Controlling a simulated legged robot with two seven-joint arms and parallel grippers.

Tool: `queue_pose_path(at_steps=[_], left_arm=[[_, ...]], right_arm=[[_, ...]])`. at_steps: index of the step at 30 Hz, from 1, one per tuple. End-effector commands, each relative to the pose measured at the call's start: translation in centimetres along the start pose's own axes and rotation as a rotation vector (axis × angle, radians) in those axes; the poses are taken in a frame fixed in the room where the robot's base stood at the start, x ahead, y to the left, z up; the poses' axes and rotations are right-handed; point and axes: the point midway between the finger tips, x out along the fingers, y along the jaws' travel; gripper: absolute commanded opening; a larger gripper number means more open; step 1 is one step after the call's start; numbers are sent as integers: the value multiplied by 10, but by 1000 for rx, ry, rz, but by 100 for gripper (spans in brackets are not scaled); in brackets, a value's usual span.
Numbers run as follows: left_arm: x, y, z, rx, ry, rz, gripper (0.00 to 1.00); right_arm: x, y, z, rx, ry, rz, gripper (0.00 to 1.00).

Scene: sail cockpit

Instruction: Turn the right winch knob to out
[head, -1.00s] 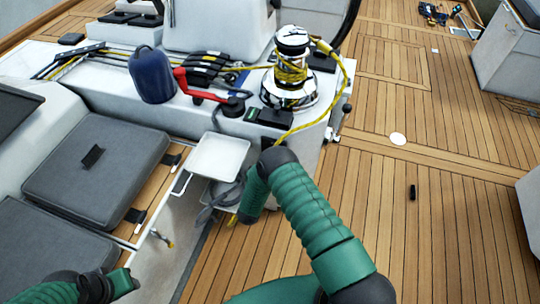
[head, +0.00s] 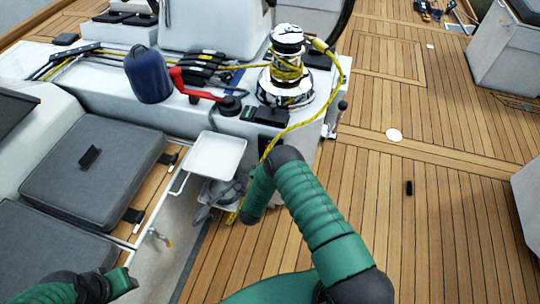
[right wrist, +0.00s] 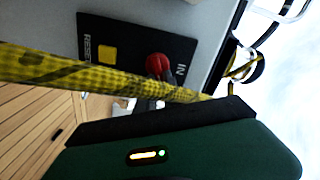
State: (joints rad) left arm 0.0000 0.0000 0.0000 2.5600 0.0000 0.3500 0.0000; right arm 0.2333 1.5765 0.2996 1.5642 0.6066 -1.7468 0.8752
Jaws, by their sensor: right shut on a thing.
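The right winch knob is red (right wrist: 158,66) and sits on a black panel (right wrist: 127,42) marked RESET and IN in the right wrist view. No OUT mark shows there. My right gripper (right wrist: 146,103) is at the knob, shut on it; the rope and its green-and-black housing partly cover the grip. In the head view my right forearm reaches down beside the console, and that gripper is hidden. The chrome winch (head: 287,68) stands upright with yellow rope (head: 318,115) around it. My left gripper (head: 124,282) is at lower left, away from the console; its jaws are unclear.
The yellow rope (right wrist: 85,75) crosses close before the right wrist camera. A white tray (head: 216,155) lies left of my right forearm. A blue jug (head: 149,76) and a red handle (head: 190,87) are on the console. Open teak deck (head: 440,210) lies to the right.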

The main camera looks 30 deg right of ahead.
Motion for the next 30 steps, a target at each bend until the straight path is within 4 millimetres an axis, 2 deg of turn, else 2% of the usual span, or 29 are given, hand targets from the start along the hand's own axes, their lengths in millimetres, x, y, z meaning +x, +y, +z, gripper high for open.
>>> queue_pose_path(at_steps=[9, 15, 30], left_arm=[[1, 0, 0, 0, 0, 0, 36], [1, 0, 0, 0, 0, 0, 36], [1, 0, 0, 0, 0, 0, 36]], right_arm=[[-1, 9, 1, 260, 0, 7, 0], [-1, 11, 1, 375, 0, 8, 0], [-2, 13, 3, 464, -1, 11, 0]])
